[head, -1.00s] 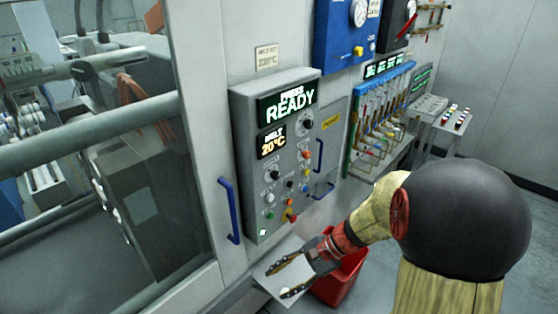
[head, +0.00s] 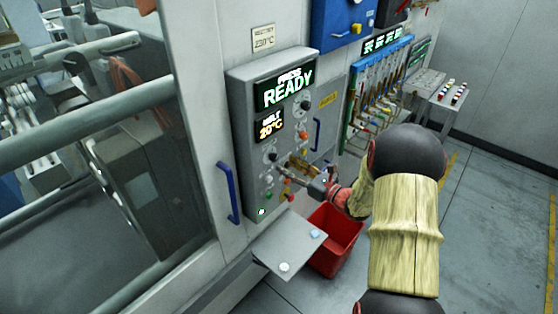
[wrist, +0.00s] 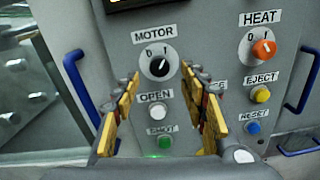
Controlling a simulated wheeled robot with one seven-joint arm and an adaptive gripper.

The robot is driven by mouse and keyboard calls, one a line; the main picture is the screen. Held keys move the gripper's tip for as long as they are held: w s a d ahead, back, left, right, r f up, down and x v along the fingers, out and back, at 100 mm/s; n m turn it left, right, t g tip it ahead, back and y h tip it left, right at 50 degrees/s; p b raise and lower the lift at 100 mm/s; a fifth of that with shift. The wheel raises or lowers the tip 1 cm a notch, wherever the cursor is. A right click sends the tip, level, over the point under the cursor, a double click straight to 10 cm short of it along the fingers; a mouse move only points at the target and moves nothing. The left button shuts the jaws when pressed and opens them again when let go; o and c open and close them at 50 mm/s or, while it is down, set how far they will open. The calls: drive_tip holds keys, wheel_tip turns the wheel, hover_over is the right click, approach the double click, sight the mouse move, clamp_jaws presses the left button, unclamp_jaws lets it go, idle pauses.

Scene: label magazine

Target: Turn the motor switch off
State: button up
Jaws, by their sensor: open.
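The motor switch (wrist: 158,66) is a black round knob under a MOTOR label on the grey control panel (head: 240,130), with 0 marked at its upper left and 1 at its upper right. Its white mark leans to the upper right, toward the 1. My gripper (wrist: 162,84) is open in the wrist view, its yellow-padded fingers to the lower left and lower right of the knob. No contact with the knob is visible. In the head view my gripper (head: 285,167) is at the panel and covers some of the controls.
An orange HEAT knob (wrist: 263,48) is at the right, above the yellow EJECT (wrist: 260,93) and blue RESET buttons. A white OPEN button (wrist: 157,112) and green SHUT button (wrist: 165,142) lie between my fingers. Blue handles (head: 228,192) flank the panel. A red bin (head: 335,240) stands below.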

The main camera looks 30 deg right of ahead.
sight(276, 159)
drive_tip(key=x, duration=0.5)
drive_tip(key=shift+s, duration=0.1)
drive_tip(key=c, duration=0.3)
drive_tip(key=c, duration=0.8)
clamp_jaws()
